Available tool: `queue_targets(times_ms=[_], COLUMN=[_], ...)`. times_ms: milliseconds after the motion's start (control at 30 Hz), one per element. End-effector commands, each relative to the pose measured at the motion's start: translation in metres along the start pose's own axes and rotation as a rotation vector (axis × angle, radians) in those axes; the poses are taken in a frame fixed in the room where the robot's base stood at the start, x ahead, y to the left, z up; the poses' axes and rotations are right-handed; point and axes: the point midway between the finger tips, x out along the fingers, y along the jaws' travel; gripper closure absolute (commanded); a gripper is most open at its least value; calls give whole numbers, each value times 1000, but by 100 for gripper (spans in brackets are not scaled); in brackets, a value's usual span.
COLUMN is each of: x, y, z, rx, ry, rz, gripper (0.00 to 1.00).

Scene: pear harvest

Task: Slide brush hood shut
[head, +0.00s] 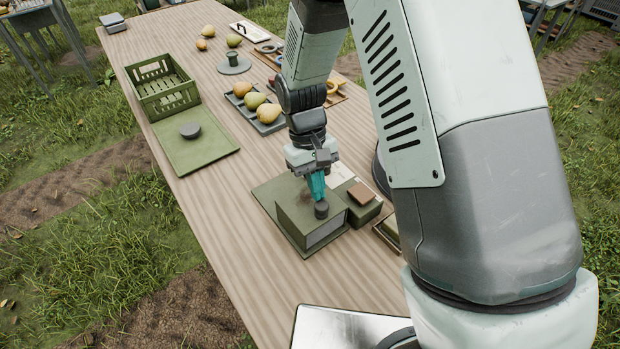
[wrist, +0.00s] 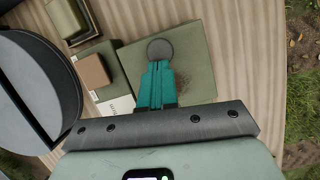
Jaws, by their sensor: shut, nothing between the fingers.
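The brush hood (head: 296,217) is an olive-green box on a green base plate (head: 268,192), in the lower middle of the head view. Its near end shows a grey face; whether that is an opening or brush I cannot tell. A dark round knob (head: 321,210) stands on its top. The hood (wrist: 193,62) and knob (wrist: 160,49) also show in the wrist view. My gripper (head: 317,194), with teal fingers, is shut and empty, pointing down over the hood, right beside the knob. In the wrist view its fingertips (wrist: 158,66) meet the knob's edge; contact is unclear.
A green box with a brown block (head: 361,193) stands close right of the hood, with a white card (head: 340,174) beside it. Further back are a pear tray (head: 270,126) and a green crate (head: 163,102). A metal tray (head: 340,330) sits near. Table left of the hood is clear.

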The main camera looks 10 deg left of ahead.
Motion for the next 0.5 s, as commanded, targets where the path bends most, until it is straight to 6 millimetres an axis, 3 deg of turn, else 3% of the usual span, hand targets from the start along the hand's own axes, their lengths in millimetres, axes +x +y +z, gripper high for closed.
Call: queue_targets(times_ms=[167,367,500], x=[-1,-17,-53], y=[0,0,0], z=[-7,-37,-37], rx=[-1,0,1], ry=[2,3,7], rz=[-1,0,1], gripper=[100,100,100])
